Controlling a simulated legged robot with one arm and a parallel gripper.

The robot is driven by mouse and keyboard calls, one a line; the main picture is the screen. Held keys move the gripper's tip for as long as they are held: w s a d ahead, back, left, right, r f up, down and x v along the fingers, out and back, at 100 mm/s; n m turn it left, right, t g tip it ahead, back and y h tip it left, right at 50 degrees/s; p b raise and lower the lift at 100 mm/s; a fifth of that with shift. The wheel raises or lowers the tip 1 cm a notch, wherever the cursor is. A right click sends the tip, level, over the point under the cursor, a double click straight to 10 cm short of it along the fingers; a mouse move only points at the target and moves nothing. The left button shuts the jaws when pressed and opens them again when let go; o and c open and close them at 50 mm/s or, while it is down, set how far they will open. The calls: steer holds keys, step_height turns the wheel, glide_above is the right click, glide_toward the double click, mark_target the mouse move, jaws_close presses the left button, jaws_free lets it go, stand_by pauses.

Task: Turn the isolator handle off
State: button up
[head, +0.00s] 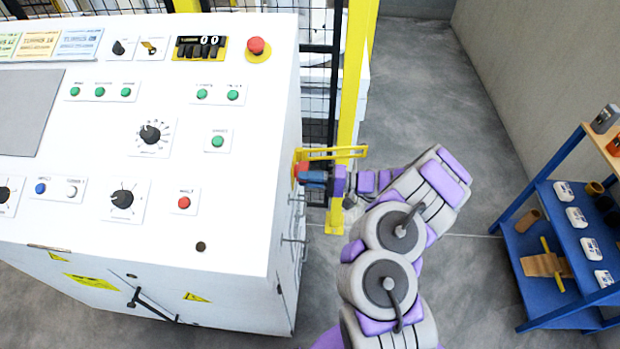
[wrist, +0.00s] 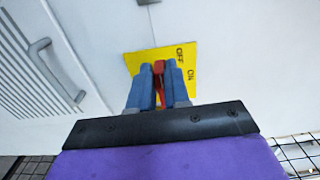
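The isolator handle is a red lever (wrist: 159,70) on a yellow plate (wrist: 146,58) marked OFF and ON, on the cabinet's side face. In the wrist view OFF is at the plate's upper right and ON is below it, farther right. My gripper (wrist: 160,82) has its two blue fingers on either side of the red lever, close against it. In the head view my gripper (head: 312,177) is at the cabinet's right side, and only a little red shows by its fingertips. The lever's base is partly hidden by the fingers.
The white control cabinet (head: 235,245) fills the left. A yellow bracket (head: 330,153) juts out just above my gripper. A yellow post (head: 352,90) and black mesh fence stand behind. A blue shelf (head: 550,290) stands at the right, with open grey floor between.

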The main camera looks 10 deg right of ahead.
steer(key=shift+o, duration=1.4)
steer(key=shift+a+f, duration=0.1)
steer(key=shift+o, duration=0.7)
steer(key=shift+a, duration=0.2)
steer(key=shift+d, duration=0.1)
steer(key=p+v, duration=0.2)
steer(key=v, duration=1.5)
steer(key=shift+d+p, duration=0.15)
steer(key=shift+p, duration=0.25)
